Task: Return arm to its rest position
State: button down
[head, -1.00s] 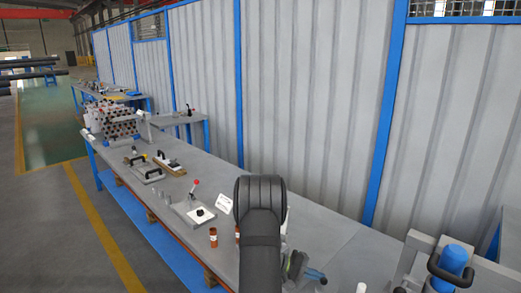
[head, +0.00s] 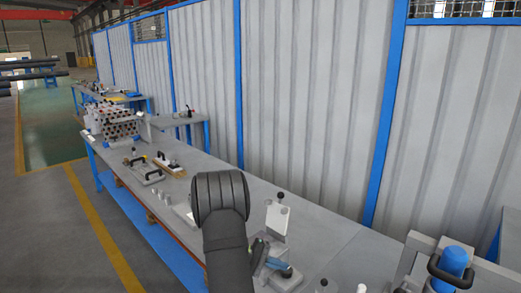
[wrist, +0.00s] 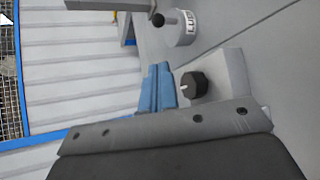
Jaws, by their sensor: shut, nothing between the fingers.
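My gripper (wrist: 161,74) shows in the wrist view as two blue fingers side by side, shut with nothing between them. It points away from the dark grey bolted body along the lower part of that view. The fingertips are beside a light grey block (wrist: 232,80) with a black knob (wrist: 194,85); I cannot tell whether they touch. In the head view my dark arm rises over the bench (head: 340,245) and hides part of its middle. The gripper is hard to make out there among small blue and grey parts.
An upright light fixture (head: 277,221) with a black ball knob stands right of my arm. A blue cylinder (head: 453,262) with a dark handle is at the lower right. Black-handled plates (head: 146,171) lie farther left. A corrugated wall (head: 310,110) runs behind the bench.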

jog(key=x, duration=1.3)
jog(key=w+d+r, duration=0.3)
jog(key=w+d, duration=0.2)
jog(key=d, duration=0.1)
jog(key=shift+w+d, duration=0.15)
jog(key=shift+w, duration=0.2)
jog(key=c, duration=2.1)
grip_release()
